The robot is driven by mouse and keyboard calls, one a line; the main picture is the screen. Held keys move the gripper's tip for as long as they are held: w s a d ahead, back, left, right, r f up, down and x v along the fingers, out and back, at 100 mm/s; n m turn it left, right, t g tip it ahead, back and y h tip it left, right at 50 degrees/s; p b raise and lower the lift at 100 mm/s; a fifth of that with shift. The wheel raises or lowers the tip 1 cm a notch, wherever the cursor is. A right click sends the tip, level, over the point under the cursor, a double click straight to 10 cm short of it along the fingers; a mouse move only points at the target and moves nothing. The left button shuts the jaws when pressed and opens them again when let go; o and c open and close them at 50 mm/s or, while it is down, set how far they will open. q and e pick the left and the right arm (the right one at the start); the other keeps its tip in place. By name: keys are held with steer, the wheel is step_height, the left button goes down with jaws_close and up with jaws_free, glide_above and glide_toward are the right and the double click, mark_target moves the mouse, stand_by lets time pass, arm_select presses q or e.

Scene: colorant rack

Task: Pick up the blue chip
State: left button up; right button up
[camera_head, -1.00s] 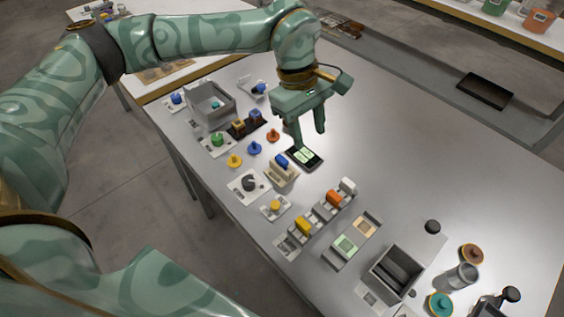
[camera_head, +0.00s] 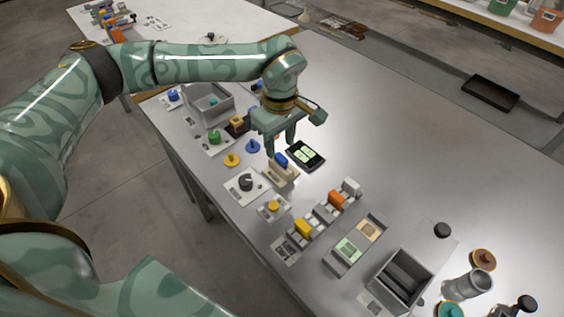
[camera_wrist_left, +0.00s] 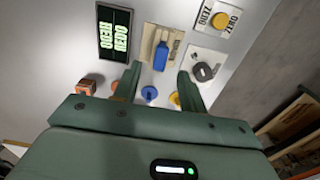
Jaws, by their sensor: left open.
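The blue chip (camera_head: 281,159) stands in a beige holder (camera_head: 283,178) near the middle of the table's near part. In the left wrist view the blue chip (camera_wrist_left: 161,54) shows between the fingertips, ahead of them, against the beige holder (camera_wrist_left: 151,37). My left gripper (camera_head: 281,148) is open and empty, its fingers pointing down just behind and above the chip. In the left wrist view the two fingers of the gripper (camera_wrist_left: 160,70) lie on either side of the chip. I cannot tell the exact height gap. My right gripper is not in view.
A black display (camera_head: 305,155) lies right of the holder. A blue knob (camera_head: 252,146) and a yellow knob (camera_head: 232,159) stand to the left. The table's right part is largely clear.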

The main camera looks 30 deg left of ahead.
mark_target(281, 157)
arm_select(q)
step_height(281, 157, down, 4)
steer(key=shift+d+f+b, duration=0.1)
steer(key=shift+d+b, duration=0.05)
steer(key=shift+b, duration=0.45)
jaws_close()
steer(key=shift+r, duration=0.2)
